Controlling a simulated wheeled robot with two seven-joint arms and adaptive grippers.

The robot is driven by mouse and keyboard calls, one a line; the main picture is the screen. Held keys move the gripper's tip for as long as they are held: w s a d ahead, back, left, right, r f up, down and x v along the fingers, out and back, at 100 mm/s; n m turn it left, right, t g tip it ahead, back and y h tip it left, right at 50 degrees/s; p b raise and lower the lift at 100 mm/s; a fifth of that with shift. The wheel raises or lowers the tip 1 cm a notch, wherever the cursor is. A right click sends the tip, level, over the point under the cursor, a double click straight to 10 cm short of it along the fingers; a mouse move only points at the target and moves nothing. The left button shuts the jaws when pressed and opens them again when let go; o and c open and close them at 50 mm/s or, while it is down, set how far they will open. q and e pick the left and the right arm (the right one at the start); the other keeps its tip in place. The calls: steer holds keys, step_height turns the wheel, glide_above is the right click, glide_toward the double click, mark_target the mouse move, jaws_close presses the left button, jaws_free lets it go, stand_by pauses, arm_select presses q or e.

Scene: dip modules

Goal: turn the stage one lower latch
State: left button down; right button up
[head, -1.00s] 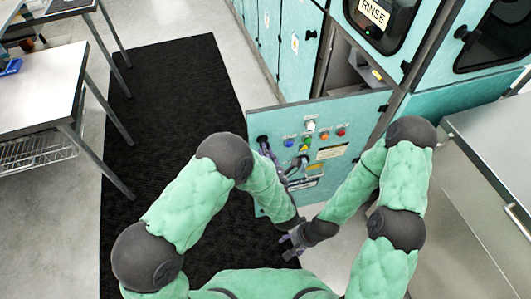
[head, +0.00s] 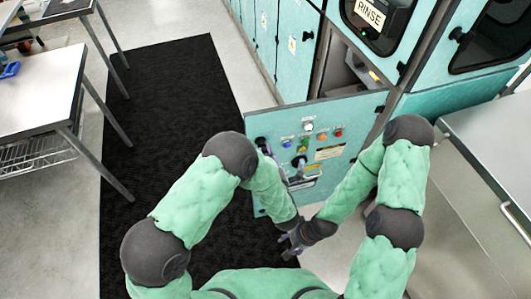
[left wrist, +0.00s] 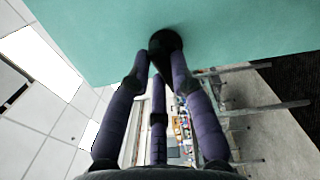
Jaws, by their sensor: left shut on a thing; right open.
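The teal panel door (head: 345,112) stands swung out from the machine, with a dark latch knob (head: 261,141) near its upper left corner. My left gripper (head: 266,149) is at that knob, mostly hidden behind my left forearm. In the left wrist view its purple fingers (left wrist: 163,62) close around a round black knob (left wrist: 165,42) on a teal surface. Whether this is the stage one lower latch, I cannot tell; no label for it is readable. My right gripper (head: 289,243) is open and apart from the door, low in front of my body.
Coloured buttons (head: 308,126) and a dark rotary knob (head: 299,160) sit on the panel door. A steel table (head: 40,85) stands at left, and a grey counter (head: 485,160) at right. The black floor mat (head: 160,110) is clear at left.

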arm_select(q)
steer(key=shift+d+f+m, duration=0.1)
steer(key=shift+m, duration=1.2)
steer(key=c, duration=1.1)
jaws_free()
steer(key=shift+s, duration=0.1)
steer(key=v, duration=0.7)
steer(key=shift+s, duration=0.15)
